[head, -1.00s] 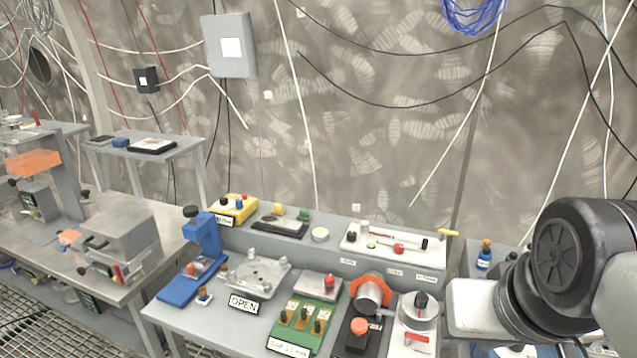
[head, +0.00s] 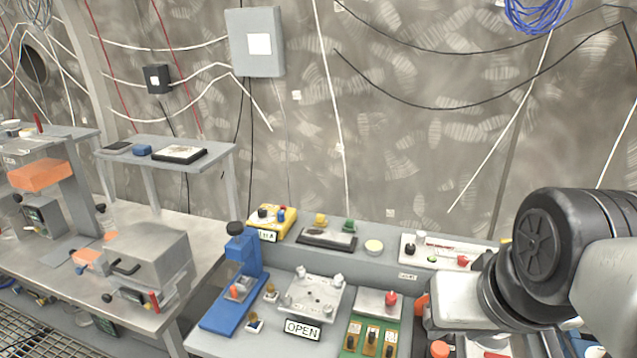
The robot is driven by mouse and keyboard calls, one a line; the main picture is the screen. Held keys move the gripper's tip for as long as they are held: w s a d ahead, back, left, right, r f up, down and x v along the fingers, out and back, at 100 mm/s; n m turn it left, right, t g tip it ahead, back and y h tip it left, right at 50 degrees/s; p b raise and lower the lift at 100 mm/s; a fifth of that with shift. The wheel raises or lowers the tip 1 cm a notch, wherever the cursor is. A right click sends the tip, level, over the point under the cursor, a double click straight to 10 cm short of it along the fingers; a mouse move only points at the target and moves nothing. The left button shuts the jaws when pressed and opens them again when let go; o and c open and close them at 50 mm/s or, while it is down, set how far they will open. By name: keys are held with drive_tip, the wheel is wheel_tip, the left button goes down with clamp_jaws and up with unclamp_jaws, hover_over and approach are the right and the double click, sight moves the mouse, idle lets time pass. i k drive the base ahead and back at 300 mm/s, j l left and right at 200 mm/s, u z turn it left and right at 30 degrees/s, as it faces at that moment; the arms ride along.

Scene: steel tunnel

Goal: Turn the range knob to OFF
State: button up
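No label reading "range" is legible, so I cannot tell which knob is the range knob. A yellow box (head: 287,228) with small dark, red and blue knobs stands on the back ledge of the right bench. A green panel (head: 351,336) with several orange-and-black toggle switches lies at the front of that bench. My arm covers the right end of the bench, hiding the dial with a black knob seen earlier. My gripper does not show in the head view.
A blue press (head: 247,262) and a grey plate fixture (head: 312,296) with an OPEN sign (head: 303,328) stand on the right bench. A white panel (head: 408,240) with knobs sits on the ledge, near my arm. A steel bench (head: 170,222) with a metal box (head: 152,252) is at left.

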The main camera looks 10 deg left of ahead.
sight(261, 212)
drive_tip(key=i+j, duration=0.1)
drive_tip(key=j, duration=0.4)
drive_tip(key=i+j, duration=0.1)
drive_tip(key=j, duration=0.4)
drive_tip(key=i+j, duration=0.1)
drive_tip(key=j, duration=0.4)
drive_tip(key=i+j, duration=0.15)
drive_tip(key=j, duration=0.35)
drive_tip(key=i+j, duration=0.1)
drive_tip(key=j, duration=0.4)
drive_tip(key=i+j, duration=0.1)
drive_tip(key=j, duration=0.35)
